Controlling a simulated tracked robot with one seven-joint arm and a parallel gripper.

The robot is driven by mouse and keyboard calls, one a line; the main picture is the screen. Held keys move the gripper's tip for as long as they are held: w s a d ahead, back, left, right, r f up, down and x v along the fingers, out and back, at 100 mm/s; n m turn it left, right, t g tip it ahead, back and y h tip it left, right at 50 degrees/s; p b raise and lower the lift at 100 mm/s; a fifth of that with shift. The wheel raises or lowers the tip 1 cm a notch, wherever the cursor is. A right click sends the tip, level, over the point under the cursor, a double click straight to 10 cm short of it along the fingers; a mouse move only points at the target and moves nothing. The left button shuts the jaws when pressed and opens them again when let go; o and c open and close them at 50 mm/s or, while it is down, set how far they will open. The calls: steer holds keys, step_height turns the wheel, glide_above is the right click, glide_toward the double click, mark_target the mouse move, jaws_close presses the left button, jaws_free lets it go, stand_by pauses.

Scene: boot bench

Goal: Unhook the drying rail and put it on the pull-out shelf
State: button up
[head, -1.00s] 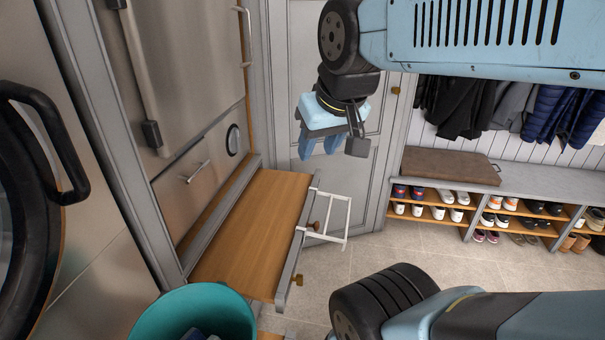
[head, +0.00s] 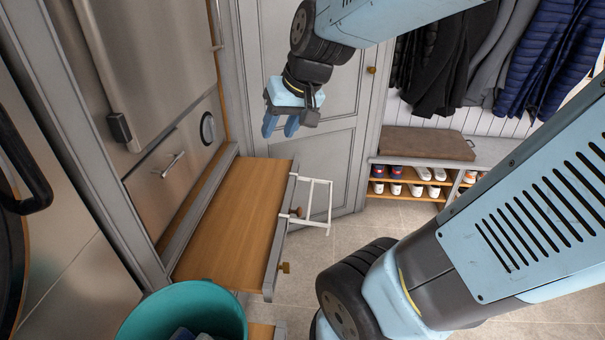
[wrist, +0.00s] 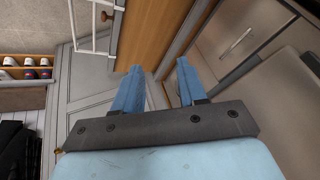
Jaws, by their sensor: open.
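The white wire drying rail (head: 328,204) hangs on the outer front edge of the pull-out shelf, beside its knobs. The pull-out shelf (head: 232,222) is a wooden board with a grey front, drawn out, its top bare. My gripper (head: 280,132) is above the shelf's far end, pointing down, apart from the rail, open and empty. In the wrist view its two blue fingers (wrist: 156,82) are spread, with the rail (wrist: 94,30) at upper left and the wooden shelf (wrist: 150,30) beyond the fingertips.
A teal bucket (head: 185,315) with dark contents stands at the near end of the shelf. Steel appliance fronts (head: 150,70) rise on the left. A shoe bench (head: 420,170) with hanging coats (head: 450,60) is at back right. The floor (head: 370,225) right of the rail is clear.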

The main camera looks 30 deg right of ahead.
steer(key=w+d+f+m, duration=0.1)
steer(key=w+f+m, duration=0.1)
steer(key=w+f, duration=0.55)
steer(key=m+g+h, duration=0.2)
steer(key=m+h, duration=0.2)
steer(key=h, duration=0.2)
glide_toward(311, 192)
steer(key=shift+x, duration=5.35)
steer(key=shift+s+a+f, duration=0.1)
steer(key=shift+a, duration=0.1)
jaws_close()
